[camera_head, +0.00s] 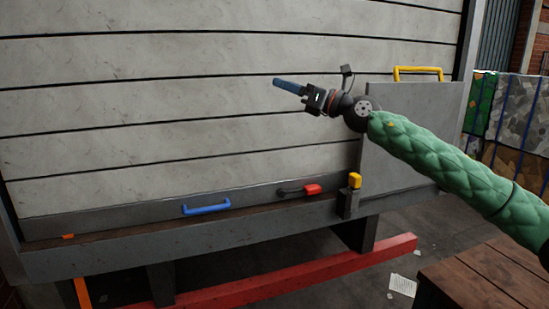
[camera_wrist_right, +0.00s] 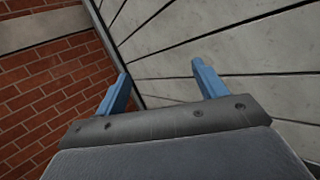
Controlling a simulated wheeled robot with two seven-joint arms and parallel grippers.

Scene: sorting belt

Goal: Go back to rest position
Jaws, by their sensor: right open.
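My right gripper (camera_head: 289,87) is at the end of my green-sleeved right arm, which comes in from the right in the head view. It is raised in front of the pale slatted wall, well above the ledge. In the right wrist view its two blue fingers (camera_wrist_right: 160,85) are spread apart with nothing between them. Past the fingers I see only the wall and some brickwork. My left gripper is not in view.
The grey ledge (camera_head: 150,247) below carries a blue handle (camera_head: 206,206), a red-handled lever (camera_head: 312,189) and a yellow-topped post (camera_head: 355,181). A grey panel (camera_head: 415,130) with a yellow handle (camera_head: 418,69) stands behind my arm. A red beam (camera_head: 290,275) lies low; a wooden surface (camera_head: 490,275) is at lower right.

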